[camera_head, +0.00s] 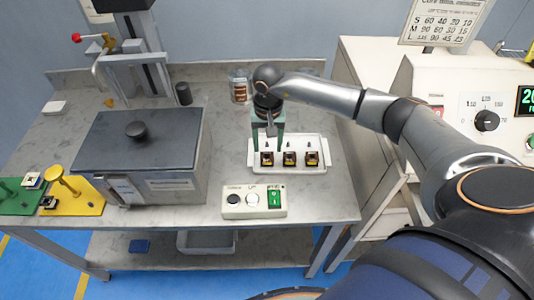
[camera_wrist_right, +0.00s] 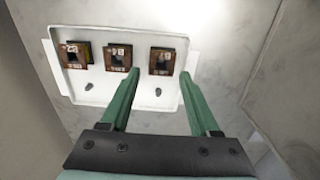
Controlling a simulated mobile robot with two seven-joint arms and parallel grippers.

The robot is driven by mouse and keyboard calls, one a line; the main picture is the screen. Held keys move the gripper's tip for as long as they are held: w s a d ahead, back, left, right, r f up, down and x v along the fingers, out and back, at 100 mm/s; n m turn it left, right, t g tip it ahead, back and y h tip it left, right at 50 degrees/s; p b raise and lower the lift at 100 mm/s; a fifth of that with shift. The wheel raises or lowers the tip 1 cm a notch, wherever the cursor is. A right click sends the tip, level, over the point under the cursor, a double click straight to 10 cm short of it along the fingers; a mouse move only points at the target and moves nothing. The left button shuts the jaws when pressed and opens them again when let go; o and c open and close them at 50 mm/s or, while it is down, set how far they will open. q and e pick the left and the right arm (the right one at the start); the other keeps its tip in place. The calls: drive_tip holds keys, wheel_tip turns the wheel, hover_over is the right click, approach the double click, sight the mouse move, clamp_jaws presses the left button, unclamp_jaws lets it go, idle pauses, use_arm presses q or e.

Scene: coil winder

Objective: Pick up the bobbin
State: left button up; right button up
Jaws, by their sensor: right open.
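Three small square brown bobbins with dark centres stand in a row on a white tray (camera_head: 291,169). In the head view they are the left bobbin (camera_head: 267,159), the middle bobbin (camera_head: 289,159) and the right bobbin (camera_head: 311,158). In the right wrist view they show as one bobbin (camera_wrist_right: 75,55) at left, one bobbin (camera_wrist_right: 118,57) in the middle and one bobbin (camera_wrist_right: 161,61) at right. My right gripper (camera_head: 268,146) is above the tray's left part, with green fingers. It is open and empty; its fingers (camera_wrist_right: 160,82) spread apart below the bobbin row in the wrist view. My left gripper is not in view.
A grey lidded box (camera_head: 140,150) stands left of the tray. A control box (camera_head: 253,202) with buttons sits in front of the tray. A yellow stand (camera_head: 75,195) and green plate (camera_head: 20,196) are far left. A cabinet with a display (camera_head: 470,110) stands right of the table.

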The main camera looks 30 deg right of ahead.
sight(267, 154)
wheel_tip(267, 154, down, 5)
drive_tip(key=shift+w+a+r+b, duration=0.1)
drive_tip(key=shift+r+b, duration=0.1)
drive_tip(key=shift+b, duration=0.9)
drive_tip(key=shift+r, duration=0.1)
clamp_jaws()
